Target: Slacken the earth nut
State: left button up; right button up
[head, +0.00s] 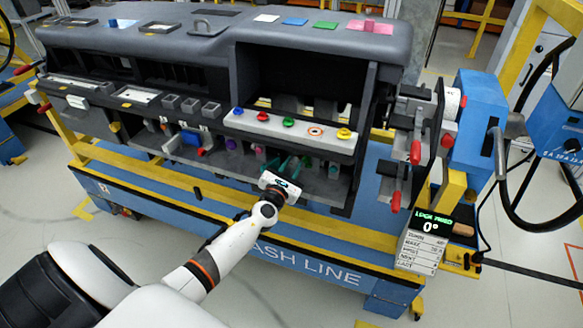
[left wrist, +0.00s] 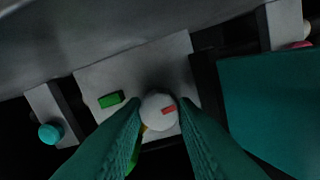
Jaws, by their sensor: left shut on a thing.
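My left gripper (head: 284,164) reaches into the lower front bay of the dashboard module (head: 200,36). Its teal fingers also show in the left wrist view (left wrist: 160,125), closed on the sides of a round whitish knob with a red mark (left wrist: 168,110), which looks like the earth nut. The knob sits in front of a pale grey plate (left wrist: 140,70). A small green block (left wrist: 111,99) is on that plate, left of the knob. A yellow-green strip shows partly below the knob, mostly hidden by the fingers. In the head view the gripper hides the nut. My right gripper is out of sight.
A shelf with several coloured knobs (head: 290,128) runs just above my left gripper. The bay's dark side wall (head: 362,150) stands to its right. A blue box with red-handled clamps (head: 482,110) and a display reading 0° (head: 431,226) are at the right.

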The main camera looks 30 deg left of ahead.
pick_arm(q)
jog(key=n+b, duration=0.1)
jog(key=n, duration=0.1)
jog(key=shift+f+n+b, duration=0.2)
jog(key=shift+n+b, duration=0.1)
jog(key=shift+n, duration=0.1)
jog(key=n+b, duration=0.2)
jog(key=n, duration=0.2)
jog(key=shift+n, duration=0.4)
jog(key=n+b, duration=0.1)
jog(key=n, duration=0.2)
jog(key=shift+n, duration=0.3)
jog(key=n+b, duration=0.1)
jog(key=n, duration=0.3)
jog(key=shift+n, duration=0.3)
jog(key=n, duration=0.3)
jog(key=shift+n+y+b, duration=0.3)
jog(key=shift+n+b, duration=0.1)
jog(key=n, duration=0.3)
jog(key=shift+n, duration=0.3)
jog(key=n, duration=0.3)
jog(key=shift+n+p, duration=0.3)
jog(key=shift+p, duration=0.05)
jog(key=shift+n+p, duration=0.4)
jog(key=shift+n, duration=1.4)
jog(key=shift+f, duration=0.1)
